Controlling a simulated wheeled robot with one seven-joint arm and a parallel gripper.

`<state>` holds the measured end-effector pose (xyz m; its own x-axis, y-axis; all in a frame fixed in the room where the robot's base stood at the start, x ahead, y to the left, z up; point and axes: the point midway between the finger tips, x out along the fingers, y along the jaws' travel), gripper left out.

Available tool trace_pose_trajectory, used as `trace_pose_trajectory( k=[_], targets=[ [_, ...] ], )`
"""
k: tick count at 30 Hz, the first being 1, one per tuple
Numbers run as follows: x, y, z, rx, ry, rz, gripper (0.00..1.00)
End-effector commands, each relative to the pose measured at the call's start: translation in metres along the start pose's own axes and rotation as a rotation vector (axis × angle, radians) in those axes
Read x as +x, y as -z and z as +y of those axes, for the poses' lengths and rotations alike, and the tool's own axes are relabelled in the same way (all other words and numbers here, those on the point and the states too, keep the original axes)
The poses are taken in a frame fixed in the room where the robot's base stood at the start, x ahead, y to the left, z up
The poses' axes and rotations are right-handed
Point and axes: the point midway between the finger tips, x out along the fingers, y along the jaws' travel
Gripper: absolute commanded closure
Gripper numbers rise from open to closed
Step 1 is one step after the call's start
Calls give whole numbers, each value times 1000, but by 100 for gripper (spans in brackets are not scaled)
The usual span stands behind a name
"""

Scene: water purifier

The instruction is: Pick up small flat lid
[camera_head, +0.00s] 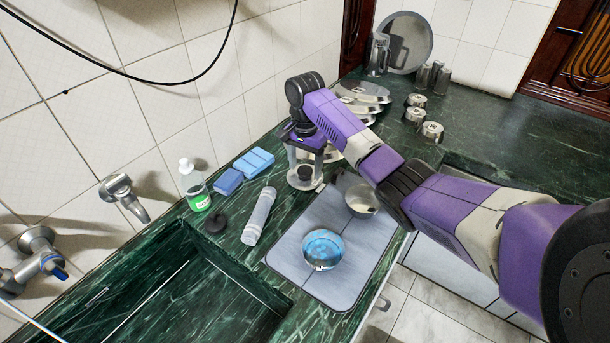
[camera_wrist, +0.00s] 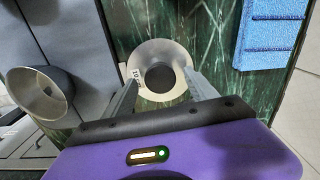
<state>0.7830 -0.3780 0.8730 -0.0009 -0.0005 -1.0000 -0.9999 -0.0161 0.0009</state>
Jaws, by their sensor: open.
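The small flat lid (camera_head: 305,174) is a round metal disc with a dark knob in its middle. It lies flat on the green counter, behind the grey mat. In the wrist view the lid (camera_wrist: 160,77) is just ahead of my gripper, its dark centre between the fingers. My gripper (camera_head: 306,165) points down over the lid with its fingers spread. In the wrist view my gripper (camera_wrist: 161,82) is open, one finger on each side of the knob, with nothing held. I cannot tell whether the fingertips touch the lid.
A metal bowl (camera_head: 361,203) and a blue bowl (camera_head: 322,250) stand on the grey mat (camera_head: 292,265). Blue sponges (camera_head: 253,162), a soap bottle (camera_head: 194,185) and a rolled cloth (camera_head: 259,217) are to the left. Stacked metal plates (camera_head: 366,92) stand behind. The sink (camera_head: 185,285) is at front left.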

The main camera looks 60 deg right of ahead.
Motion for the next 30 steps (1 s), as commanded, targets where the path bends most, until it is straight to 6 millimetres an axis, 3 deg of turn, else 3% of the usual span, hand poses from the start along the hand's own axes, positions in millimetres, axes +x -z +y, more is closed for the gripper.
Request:
trace_pose_trajectory(
  k=[10,20,30],
  targets=[
    [8,0,0,0,1,0,36],
    [8,0,0,-1,1,0,99],
    [4,0,0,-1,1,0,100]
  ],
)
